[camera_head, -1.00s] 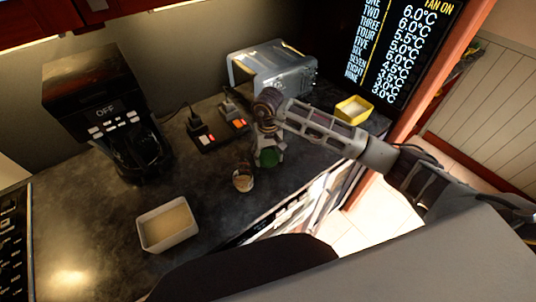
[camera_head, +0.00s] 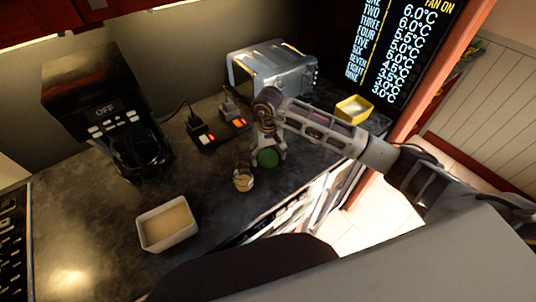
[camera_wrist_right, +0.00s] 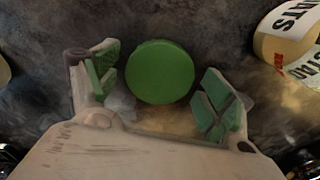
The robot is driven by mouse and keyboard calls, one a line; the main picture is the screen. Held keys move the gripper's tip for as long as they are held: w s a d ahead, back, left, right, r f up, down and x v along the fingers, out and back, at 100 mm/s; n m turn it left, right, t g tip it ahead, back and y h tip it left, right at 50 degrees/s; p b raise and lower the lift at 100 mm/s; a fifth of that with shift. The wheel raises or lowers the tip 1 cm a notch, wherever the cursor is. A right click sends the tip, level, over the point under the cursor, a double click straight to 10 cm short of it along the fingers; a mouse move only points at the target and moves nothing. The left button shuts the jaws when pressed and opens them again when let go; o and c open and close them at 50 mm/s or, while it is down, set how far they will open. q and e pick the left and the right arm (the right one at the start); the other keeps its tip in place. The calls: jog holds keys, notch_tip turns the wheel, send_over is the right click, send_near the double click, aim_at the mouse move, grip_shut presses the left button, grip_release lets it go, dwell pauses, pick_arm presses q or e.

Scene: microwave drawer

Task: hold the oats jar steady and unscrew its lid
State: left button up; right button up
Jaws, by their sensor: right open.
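A round green lid-like disc (camera_head: 267,158) shows at the right gripper in the head view. In the right wrist view the disc (camera_wrist_right: 160,71) lies between the spread green-padded fingers, with a visible gap on each side. My right gripper (camera_head: 269,151) is open and points down over the counter. The oats jar (camera_head: 243,181) stands apart from it, to the lower left in the head view. In the right wrist view the jar, labelled OATS (camera_wrist_right: 285,38), is cut off at the upper right. Its mouth is not clear. My left gripper is not in view.
A white tub (camera_head: 166,225) is at the front left. A coffee maker (camera_head: 105,110), a power strip (camera_head: 221,137) with plugs and a toaster (camera_head: 272,68) line the back. A yellow container (camera_head: 354,108) stands at right. Counter between tub and jar is clear.

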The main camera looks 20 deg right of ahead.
aim_at(268, 157)
notch_tip(268, 157, up, 12)
jog(key=b, duration=0.2)
dwell(0.8)
jog(key=shift+r, duration=0.1)
dwell(1.7)
